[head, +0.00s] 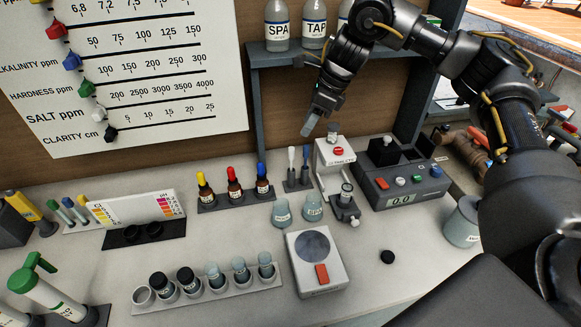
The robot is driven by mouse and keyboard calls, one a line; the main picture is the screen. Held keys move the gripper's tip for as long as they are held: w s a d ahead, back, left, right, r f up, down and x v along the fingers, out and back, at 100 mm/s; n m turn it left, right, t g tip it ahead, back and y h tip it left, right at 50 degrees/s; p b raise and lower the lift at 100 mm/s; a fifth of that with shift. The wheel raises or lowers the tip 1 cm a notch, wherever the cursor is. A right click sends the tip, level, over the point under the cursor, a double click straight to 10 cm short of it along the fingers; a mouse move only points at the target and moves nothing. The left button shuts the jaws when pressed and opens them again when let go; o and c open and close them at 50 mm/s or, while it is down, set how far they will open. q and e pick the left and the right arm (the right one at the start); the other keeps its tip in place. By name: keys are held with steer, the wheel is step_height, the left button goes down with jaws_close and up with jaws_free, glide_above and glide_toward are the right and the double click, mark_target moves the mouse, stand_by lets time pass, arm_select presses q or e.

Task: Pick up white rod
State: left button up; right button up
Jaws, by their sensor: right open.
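A slim white rod (292,161) stands upright in a small dark holder (299,184) near the middle back of the counter. A second, darker-looking rod (306,158) stands just right of it in the same holder. My right gripper (311,124) points down, above and slightly right of the two rods, apart from them. It is open and holds nothing that I can see; one finger largely hides the other. My left gripper is not in view.
A white device with a red button (337,152) stands close right of the rods. Dropper bottles in a rack (236,200) stand left, and two small jars (313,207) in front. A shelf with bottles (278,25) is behind.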

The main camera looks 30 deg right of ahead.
mark_target(292, 148)
steer(key=x, duration=0.6)
steer(key=shift+a+f, duration=0.1)
steer(key=shift+a, duration=0.1)
steer(key=p+x, duration=0.1)
steer(key=x, duration=0.3)
steer(key=shift+w+f+p, duration=0.15)
steer(key=shift+w+p, duration=0.05)
steer(key=shift+p, duration=0.1)
steer(key=c, duration=0.9)
